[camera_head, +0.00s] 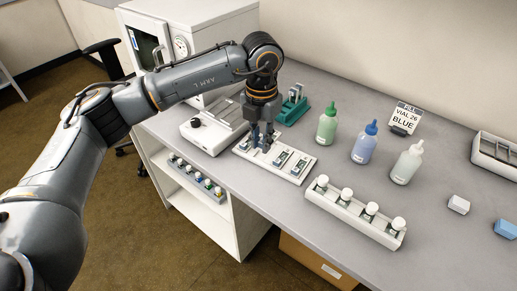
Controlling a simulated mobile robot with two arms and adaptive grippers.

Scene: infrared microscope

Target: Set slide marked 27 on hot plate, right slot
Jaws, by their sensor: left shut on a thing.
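My left gripper (262,146) points straight down over the white slide tray (296,178). It is shut on a small slide at the tray's left part; the fingers hide most of it, and I cannot read its marking. Several other slides (282,157) lie in the tray to the right of the gripper. A low white device with a dark knob (196,122), which looks like the hot plate, stands just left of the tray. My arm and gripper are close to its right side, and its slots cannot be made out. My right gripper is out of view.
A green rack (293,107) stands behind the gripper. Green (327,124), blue (364,145) and clear (407,164) bottles stand to the right, with a vial rack (345,214) in front. A sign (405,118) reads "FILL VIAL 26 BLUE". A white cabinet (190,40) stands behind my arm.

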